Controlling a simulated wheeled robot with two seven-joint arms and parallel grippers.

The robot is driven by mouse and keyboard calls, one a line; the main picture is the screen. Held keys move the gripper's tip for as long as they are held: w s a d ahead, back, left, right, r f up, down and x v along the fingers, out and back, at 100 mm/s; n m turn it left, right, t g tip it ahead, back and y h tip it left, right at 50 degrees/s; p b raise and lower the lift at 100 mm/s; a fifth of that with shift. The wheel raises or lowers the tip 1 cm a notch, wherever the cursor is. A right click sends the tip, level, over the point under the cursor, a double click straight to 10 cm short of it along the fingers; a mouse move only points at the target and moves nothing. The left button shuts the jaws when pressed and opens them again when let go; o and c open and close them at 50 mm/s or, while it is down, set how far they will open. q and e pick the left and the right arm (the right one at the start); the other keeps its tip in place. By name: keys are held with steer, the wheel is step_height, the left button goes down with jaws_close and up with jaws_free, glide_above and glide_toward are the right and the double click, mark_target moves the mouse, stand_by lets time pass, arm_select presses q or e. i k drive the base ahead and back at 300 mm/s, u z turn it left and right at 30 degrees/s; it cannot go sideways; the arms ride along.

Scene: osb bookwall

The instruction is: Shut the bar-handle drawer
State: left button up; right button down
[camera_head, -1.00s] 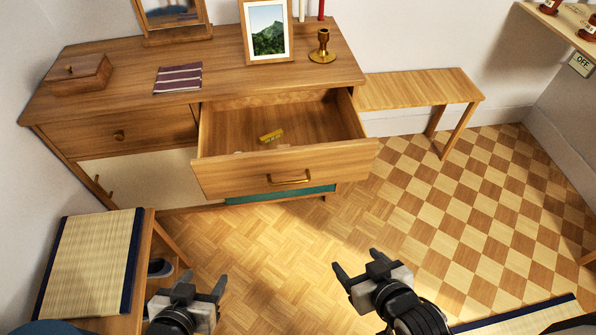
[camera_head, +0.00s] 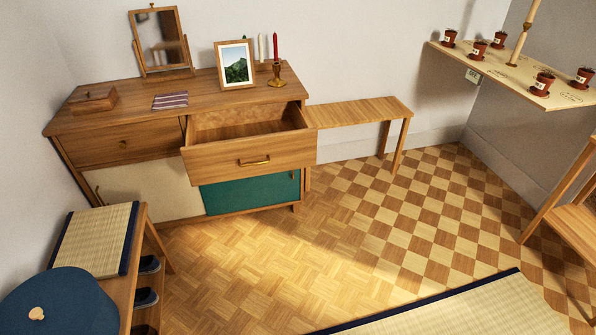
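The bar-handle drawer (camera_head: 222,158) stands pulled out at the upper right of the wooden dresser (camera_head: 70,124). Its brass bar handle (camera_head: 254,161) is on the middle of its front. Neither of my grippers shows in the head view.
A low wooden bench (camera_head: 360,111) stands right of the dresser. A stool with a straw mat (camera_head: 92,240) and a blue cap (camera_head: 60,304) are at the left. A wall shelf (camera_head: 500,73) holds several small pots. The parquet floor (camera_head: 260,265) before the drawer is clear.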

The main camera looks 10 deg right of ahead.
mark_target(246, 143)
steer(key=z, duration=0.7)
steer(key=i, duration=1.15)
steer(key=u, duration=0.75)
steer(key=i, duration=0.55)
steer(key=u, duration=0.05)
